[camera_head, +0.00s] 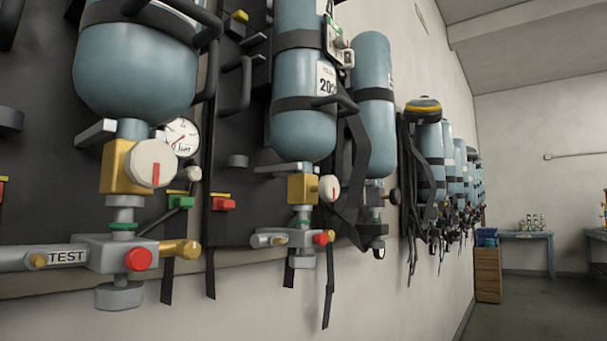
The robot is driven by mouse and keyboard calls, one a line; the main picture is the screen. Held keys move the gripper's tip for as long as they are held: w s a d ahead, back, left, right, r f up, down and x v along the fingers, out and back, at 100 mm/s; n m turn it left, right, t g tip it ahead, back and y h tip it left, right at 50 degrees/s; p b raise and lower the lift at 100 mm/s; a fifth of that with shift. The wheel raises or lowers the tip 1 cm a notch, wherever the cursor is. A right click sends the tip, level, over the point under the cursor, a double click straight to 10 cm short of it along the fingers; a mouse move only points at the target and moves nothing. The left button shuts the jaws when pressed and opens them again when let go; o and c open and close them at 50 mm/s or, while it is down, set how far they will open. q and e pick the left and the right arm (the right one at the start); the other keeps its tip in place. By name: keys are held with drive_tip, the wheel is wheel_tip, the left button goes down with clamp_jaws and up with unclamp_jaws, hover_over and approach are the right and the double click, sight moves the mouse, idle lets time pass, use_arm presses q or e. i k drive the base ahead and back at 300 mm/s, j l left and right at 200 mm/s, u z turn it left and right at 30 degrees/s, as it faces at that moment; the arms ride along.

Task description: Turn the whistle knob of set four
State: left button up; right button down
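Several breathing sets hang on the wall in a row running away to the right. The nearest set has a blue cylinder (137,70), a white round knob with a red mark (151,162), a red knob (138,259), a gold knob (180,249) and a grey tube labelled TEST (68,257). A pressure gauge (181,137) shows behind its valve. The second set has a blue cylinder (301,130), a white knob with a red mark (329,188) and a small red knob (321,238). I cannot tell which set is four or which knob is the whistle knob. Neither gripper is in view.
Black straps (328,285) hang below the sets. Farther sets (430,160) crowd together along the wall. A wooden cabinet (488,275) and a table with small items (527,235) stand at the back right. The floor (530,310) at the lower right is clear.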

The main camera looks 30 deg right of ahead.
sight(330, 234)
drive_tip(key=l+z, duration=0.25)
drive_tip(key=l, duration=1.25)
